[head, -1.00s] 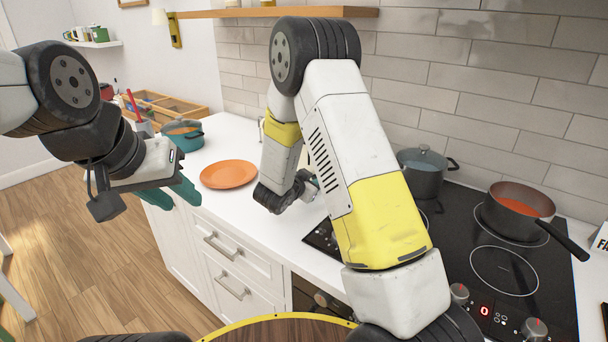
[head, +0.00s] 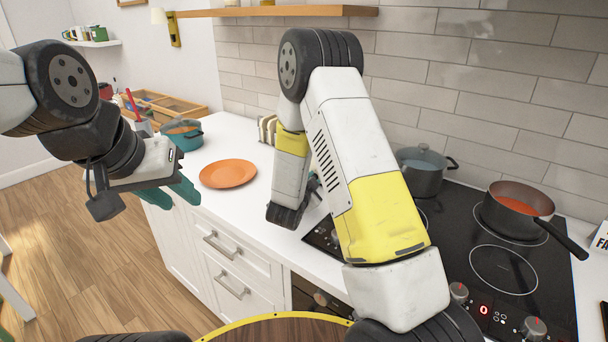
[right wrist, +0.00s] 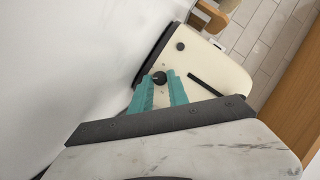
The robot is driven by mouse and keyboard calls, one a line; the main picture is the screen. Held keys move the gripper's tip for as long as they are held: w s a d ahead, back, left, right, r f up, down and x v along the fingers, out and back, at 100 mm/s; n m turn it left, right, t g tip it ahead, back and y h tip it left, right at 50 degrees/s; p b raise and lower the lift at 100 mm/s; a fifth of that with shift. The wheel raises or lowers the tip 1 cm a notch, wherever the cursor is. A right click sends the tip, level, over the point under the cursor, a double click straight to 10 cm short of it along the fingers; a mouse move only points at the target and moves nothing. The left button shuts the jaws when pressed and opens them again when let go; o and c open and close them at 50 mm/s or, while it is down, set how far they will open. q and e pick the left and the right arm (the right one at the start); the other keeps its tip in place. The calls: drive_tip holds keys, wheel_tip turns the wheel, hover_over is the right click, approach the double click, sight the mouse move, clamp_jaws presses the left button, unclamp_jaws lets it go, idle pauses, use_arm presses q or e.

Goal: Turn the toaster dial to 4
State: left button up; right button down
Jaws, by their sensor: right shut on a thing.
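In the right wrist view the cream toaster (right wrist: 211,66) with a dark edge shows its end face. A black round dial (right wrist: 159,77) is on that face, between the teal fingertips of my right gripper (right wrist: 160,83), which is shut on it. The setting on the dial is too small to read. A black slot and a smaller dark knob also show on the face. In the head view my right arm hides the dial and most of that area. My left gripper (head: 172,193) hangs in front of the counter, its teal fingers apart and empty.
An orange plate (head: 228,174) lies on the white counter, with a teal pot (head: 184,136) behind it. A striped cream-and-dark object (head: 266,130) stands by the wall. A grey pot (head: 422,172) and a red-filled pan (head: 516,208) stand on the black hob (head: 482,294).

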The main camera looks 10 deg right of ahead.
drive_tip(key=shift+m, duration=0.3)
drive_tip(key=c, duration=1.3)
unclamp_jaws()
drive_tip(key=shift+s, duration=0.15)
drive_tip(key=v, duration=0.7)
drive_tip(key=shift+s+a, duration=0.15)
drive_tip(key=shift+s, duration=0.15)
drive_tip(key=shift+t, duration=0.3)
